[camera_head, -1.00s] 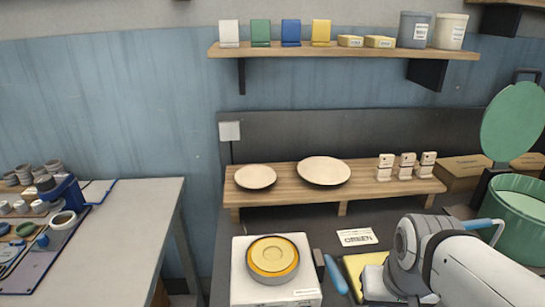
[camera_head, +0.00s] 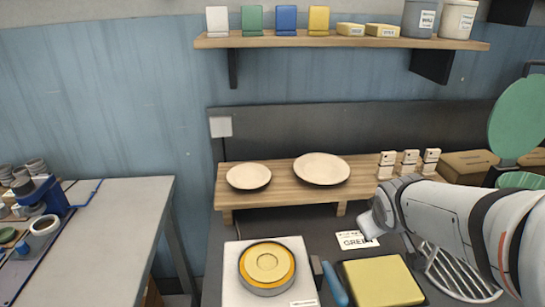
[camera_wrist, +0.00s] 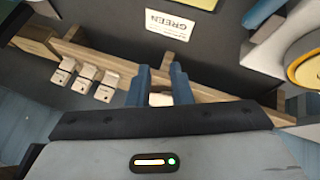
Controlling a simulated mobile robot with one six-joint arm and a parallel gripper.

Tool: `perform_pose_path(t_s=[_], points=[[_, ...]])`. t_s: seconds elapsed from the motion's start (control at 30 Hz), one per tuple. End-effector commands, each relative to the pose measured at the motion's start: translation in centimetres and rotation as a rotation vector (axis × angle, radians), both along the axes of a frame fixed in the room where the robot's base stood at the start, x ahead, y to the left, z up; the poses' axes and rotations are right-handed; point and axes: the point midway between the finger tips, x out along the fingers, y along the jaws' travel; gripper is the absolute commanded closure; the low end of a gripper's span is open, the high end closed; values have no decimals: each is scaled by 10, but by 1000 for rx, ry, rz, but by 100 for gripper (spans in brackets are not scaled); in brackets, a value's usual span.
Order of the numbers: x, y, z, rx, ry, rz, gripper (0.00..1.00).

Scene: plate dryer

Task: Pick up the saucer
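The saucer (camera_head: 249,176) is the smaller of two round cream plates on a low wooden riser in the head view, lying flat at the left. A larger plate (camera_head: 321,168) lies to its right. My gripper (camera_wrist: 160,80) shows in the wrist view as two blue-grey fingers with a gap between them. A small pale patch shows in that gap; I cannot tell what it is. In the head view my arm comes from the right and its end is near the riser's right part, well right of the saucer. The saucer is not clearly visible in the wrist view.
The wooden riser (camera_head: 280,196) also bears several small tags (camera_head: 408,163). In front are a white device with a yellow disc (camera_head: 267,263), a yellow pad (camera_head: 380,282), a blue-handled tool (camera_head: 335,284) and a GREEN card (camera_head: 357,240). A shelf (camera_head: 340,41) hangs above.

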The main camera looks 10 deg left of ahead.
Motion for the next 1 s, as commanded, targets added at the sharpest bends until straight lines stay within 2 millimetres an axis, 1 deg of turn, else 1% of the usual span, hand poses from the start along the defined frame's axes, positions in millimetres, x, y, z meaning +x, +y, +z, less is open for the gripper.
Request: perform_pose_path(t_s=[0.03, 0.07, 0.1, 0.17, 0.2, 0.27, 0.3, 0.37, 0.4, 0.43, 0.5, 0.6, 0.77, 1.0], points=[[34, 12, -2, -60, -67, 123, 81], [53, 21, -1, -93, -113, 200, 81], [77, 35, -1, -136, -175, 305, 81], [107, 60, -1, -190, -266, 468, 81], [124, 80, -3, -215, -325, 579, 81], [144, 112, -8, -245, -411, 746, 81], [153, 133, -11, -259, -468, 855, 81], [161, 164, -19, -268, -546, 1007, 81], [163, 183, -24, -266, -591, 1097, 81], [163, 195, -28, -263, -625, 1159, 81], [160, 219, -36, -249, -690, 1283, 81], [154, 243, -45, -225, -757, 1403, 81], [150, 261, -51, -204, -802, 1482, 81], [162, 284, -59, -201, -805, 1485, 81]])
